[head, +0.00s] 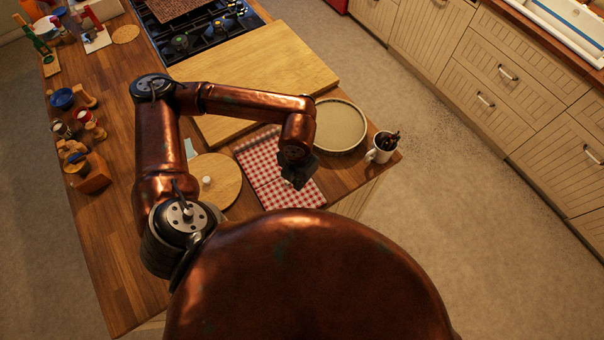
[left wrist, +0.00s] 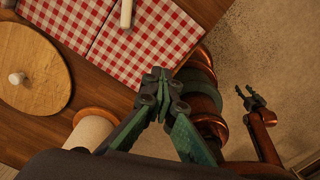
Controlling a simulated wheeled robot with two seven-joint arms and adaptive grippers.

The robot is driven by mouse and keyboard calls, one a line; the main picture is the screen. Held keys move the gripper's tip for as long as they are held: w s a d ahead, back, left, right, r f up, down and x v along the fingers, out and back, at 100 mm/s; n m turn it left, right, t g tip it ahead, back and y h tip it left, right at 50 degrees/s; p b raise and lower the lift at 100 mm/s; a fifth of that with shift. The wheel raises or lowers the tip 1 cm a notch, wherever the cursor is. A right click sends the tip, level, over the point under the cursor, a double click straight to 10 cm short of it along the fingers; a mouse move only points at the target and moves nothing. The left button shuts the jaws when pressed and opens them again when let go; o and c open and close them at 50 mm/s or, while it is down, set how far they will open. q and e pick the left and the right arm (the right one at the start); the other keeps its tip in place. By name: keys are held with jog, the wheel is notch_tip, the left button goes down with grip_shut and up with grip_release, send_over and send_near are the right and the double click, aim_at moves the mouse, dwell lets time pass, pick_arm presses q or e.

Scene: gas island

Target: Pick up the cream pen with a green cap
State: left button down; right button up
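In the left wrist view a cream stick-like object (left wrist: 126,13), which may be the pen, lies on the red-and-white checked cloth (left wrist: 160,35). Its far end is cut off by the top edge, and no green cap shows. My left gripper (left wrist: 161,80) has its fingertips together with nothing visible between them, apart from the cream object. In the head view my left gripper (head: 297,178) hangs over the checked cloth (head: 262,170). My right gripper (left wrist: 251,96) shows small at the right of the wrist view, over the floor, fingers apart and empty.
A white mug (head: 380,154) of dark pens stands at the counter corner, beside a round tray (head: 340,127). A round wooden board with a knob (head: 215,178) lies left of the cloth. A large cutting board (head: 265,65) and stove (head: 205,30) are behind.

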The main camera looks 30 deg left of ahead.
pick_arm(q)
jog(key=shift+s+d+r, duration=0.15)
jog(key=shift+s+r, duration=0.15)
jog(key=shift+s, duration=0.35)
jog(key=c, duration=2.7)
grip_release()
jog(key=o, duration=2.1)
jog(key=shift+o, duration=0.2)
